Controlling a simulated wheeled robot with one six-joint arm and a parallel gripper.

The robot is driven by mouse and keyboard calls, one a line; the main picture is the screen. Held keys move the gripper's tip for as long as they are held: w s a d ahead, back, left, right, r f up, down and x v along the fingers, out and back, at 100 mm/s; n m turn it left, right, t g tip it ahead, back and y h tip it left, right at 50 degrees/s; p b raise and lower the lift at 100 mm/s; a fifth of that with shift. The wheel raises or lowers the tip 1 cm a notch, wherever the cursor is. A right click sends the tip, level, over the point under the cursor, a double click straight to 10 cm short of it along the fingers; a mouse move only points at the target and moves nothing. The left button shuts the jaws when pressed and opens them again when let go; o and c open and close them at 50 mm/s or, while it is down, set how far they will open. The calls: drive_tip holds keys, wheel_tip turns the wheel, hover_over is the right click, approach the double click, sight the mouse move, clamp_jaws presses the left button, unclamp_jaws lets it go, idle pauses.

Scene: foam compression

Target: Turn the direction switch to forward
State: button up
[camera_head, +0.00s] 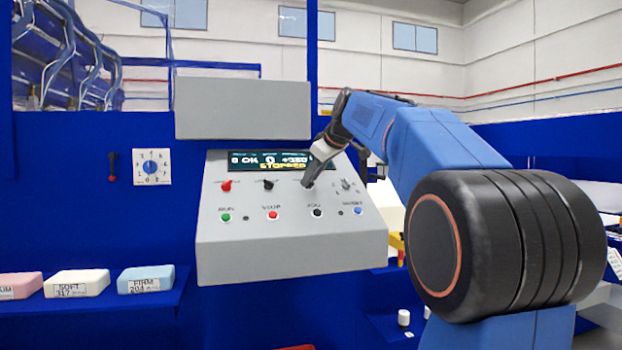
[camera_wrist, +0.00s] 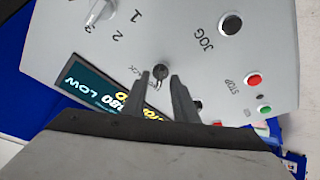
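The grey control panel (camera_head: 290,248) faces me, with a row of small switches above a row of push buttons. My gripper (camera_head: 308,184) is at the third switch position from the left and hides it in the head view. In the wrist view my gripper (camera_wrist: 160,77) is open, its two dark fingers apart on either side of a small dark toggle switch (camera_wrist: 158,74). I cannot tell whether the fingers touch it. Its label is partly covered and unreadable, so I cannot confirm it is the direction switch, nor which way it is set.
The display (camera_head: 270,160) reads STOPPED. A black-capped switch (camera_head: 268,184) and a red one (camera_head: 227,185) lie left of my gripper; a rotary knob (camera_head: 346,185) lies right. The JOG button (camera_wrist: 232,23) is nearby. Foam blocks (camera_head: 77,283) rest on a shelf at left.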

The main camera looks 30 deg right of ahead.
drive_tip(key=v, duration=1.6)
drive_tip(key=shift+s+r, duration=0.2)
drive_tip(key=s+a+f+m+g, duration=0.15)
drive_tip(key=s+a+f, duration=0.45)
drive_tip(key=f, duration=0.6)
drive_tip(key=s+a+f+m+g, duration=0.15)
drive_tip(key=s+a+f, duration=0.35)
drive_tip(key=f, duration=0.7)
drive_tip(key=s+a+f+m+g, duration=0.15)
drive_tip(key=s+a+f, duration=0.45)
drive_tip(key=f, duration=0.7)
drive_tip(key=s+a+f, duration=0.1)
drive_tip(key=s+f, duration=0.3)
drive_tip(key=f, duration=0.4)
drive_tip(key=s+f+m, duration=0.1)
drive_tip(key=s+f, duration=0.4)
drive_tip(key=f, duration=0.3)
drive_tip(key=shift+s+a, duration=0.25)
drive_tip(key=shift+a, duration=0.15)
